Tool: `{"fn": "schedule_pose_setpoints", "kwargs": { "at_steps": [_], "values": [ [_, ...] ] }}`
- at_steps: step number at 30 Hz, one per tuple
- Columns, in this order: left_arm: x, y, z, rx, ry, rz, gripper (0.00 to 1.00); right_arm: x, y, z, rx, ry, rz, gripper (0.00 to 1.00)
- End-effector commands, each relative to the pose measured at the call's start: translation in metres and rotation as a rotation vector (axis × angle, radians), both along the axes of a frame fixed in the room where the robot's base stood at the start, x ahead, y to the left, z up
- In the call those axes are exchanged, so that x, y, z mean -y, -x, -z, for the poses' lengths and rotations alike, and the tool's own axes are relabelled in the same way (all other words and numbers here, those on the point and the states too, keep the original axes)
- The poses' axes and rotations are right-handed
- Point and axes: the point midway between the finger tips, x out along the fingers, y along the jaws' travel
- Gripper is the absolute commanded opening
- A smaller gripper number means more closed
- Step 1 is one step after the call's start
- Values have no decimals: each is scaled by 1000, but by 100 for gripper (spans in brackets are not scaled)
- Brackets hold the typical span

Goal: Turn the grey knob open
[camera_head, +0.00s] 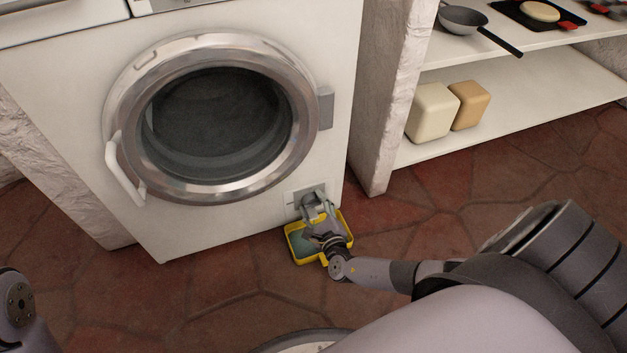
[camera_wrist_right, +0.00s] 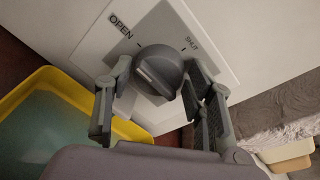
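The grey knob (camera_wrist_right: 158,72) sits on a pale plate (camera_wrist_right: 88,47) low on the front of a white washing machine (camera_head: 230,222). The plate carries the words OPEN at upper left and SHUT at upper right of the knob. I cannot tell which mark the knob points at. My right gripper (camera_wrist_right: 158,80) reaches the knob, with one finger on each side of it. The fingers look spread, with small gaps beside the knob; any contact is unclear. In the head view, the right gripper (camera_head: 319,214) partly hides the knob. My left gripper is out of view.
A yellow tray with a greenish inside (camera_head: 291,247) lies on the tiled floor under the knob; it also shows in the right wrist view (camera_wrist_right: 62,83). A rough white wall (camera_head: 385,95) stands to the right, beside shelves (camera_head: 510,105) with canisters and a pan.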

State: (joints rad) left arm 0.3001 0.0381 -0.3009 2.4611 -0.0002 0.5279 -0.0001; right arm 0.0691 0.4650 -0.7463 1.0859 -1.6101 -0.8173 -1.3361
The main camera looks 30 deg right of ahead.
Motion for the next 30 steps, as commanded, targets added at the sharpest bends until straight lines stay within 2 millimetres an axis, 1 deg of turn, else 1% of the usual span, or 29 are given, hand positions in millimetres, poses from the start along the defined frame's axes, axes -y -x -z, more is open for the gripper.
{"fn": "schedule_pose_setpoints", "kwargs": {
  "at_steps": [8,11,14,24,27,30],
  "values": [
    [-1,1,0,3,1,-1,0,-1,0,0,1,-2,-1,52],
    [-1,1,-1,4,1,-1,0,-2,5,0,-1,-2,-1,52],
    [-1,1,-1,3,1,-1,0,-5,17,-1,-1,-3,-2,52],
    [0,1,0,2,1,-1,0,-21,85,-12,-2,-4,-1,52],
    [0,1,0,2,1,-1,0,-24,100,-14,-1,-1,0,52],
    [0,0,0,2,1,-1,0,-27,109,-16,0,-1,-1,52]
  ]
}}
